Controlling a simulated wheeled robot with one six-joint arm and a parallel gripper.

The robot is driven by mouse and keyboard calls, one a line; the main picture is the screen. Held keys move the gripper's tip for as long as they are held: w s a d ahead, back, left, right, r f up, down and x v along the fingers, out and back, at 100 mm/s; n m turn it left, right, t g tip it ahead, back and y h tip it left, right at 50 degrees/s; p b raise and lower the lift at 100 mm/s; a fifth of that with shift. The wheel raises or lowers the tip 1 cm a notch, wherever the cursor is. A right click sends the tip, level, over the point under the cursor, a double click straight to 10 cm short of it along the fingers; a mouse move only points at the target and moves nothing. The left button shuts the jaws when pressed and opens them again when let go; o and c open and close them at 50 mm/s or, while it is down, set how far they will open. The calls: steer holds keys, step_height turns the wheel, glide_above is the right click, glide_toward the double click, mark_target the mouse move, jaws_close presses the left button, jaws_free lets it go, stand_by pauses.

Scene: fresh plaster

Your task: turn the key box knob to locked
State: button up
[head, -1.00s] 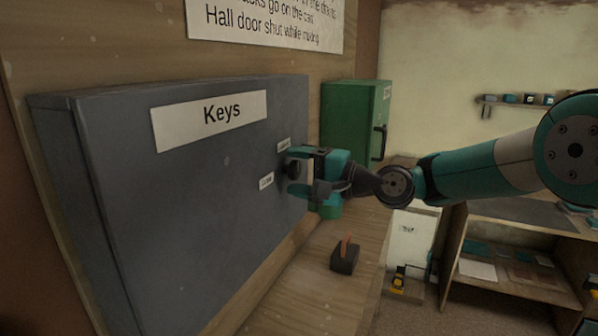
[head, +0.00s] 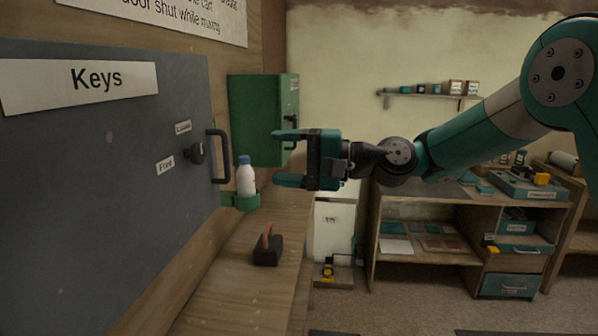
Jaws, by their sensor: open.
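The grey key box (head: 100,200) with its "Keys" sign fills the left of the head view. Its dark round knob (head: 196,152) sits near the right edge of the door. Two small labels are beside it: an upper one (head: 183,127), too small to read surely, and a lower one (head: 166,166) that seems to read "Fried". I cannot tell for sure which label the knob points at. A dark handle (head: 222,157) stands just right of the knob. My gripper (head: 282,158) is open and empty, right of the knob and handle and apart from both.
A white bottle with a blue cap (head: 245,177) stands in a green holder (head: 246,201) between box and gripper. A green cabinet (head: 255,118) is behind. A dark block with an orange piece (head: 267,249) sits on the wooden counter (head: 215,292). Shelving (head: 425,258) stands at right.

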steer(key=shift+s+d, duration=0.25)
steer(key=shift+d, duration=0.95)
steer(key=s+d+f+n+g+h, duration=0.1)
steer(key=s+d+f+n+h, duration=0.2)
steer(key=s, duration=0.6)
steer(key=s+d+f+n+g+h, duration=0.1)
steer(key=s+d+f+n+h, duration=0.2)
steer(key=s, duration=0.6)
steer(key=s+d+f+n+g+h, duration=0.1)
steer(key=s+d+f+n+h, duration=0.2)
steer(key=s, duration=0.7)
steer(key=d+f+h, duration=0.2)
steer(key=d+h, duration=0.1)
steer(key=h, duration=0.1)
steer(key=shift+f, duration=0.35)
steer(key=shift+d, duration=0.1)
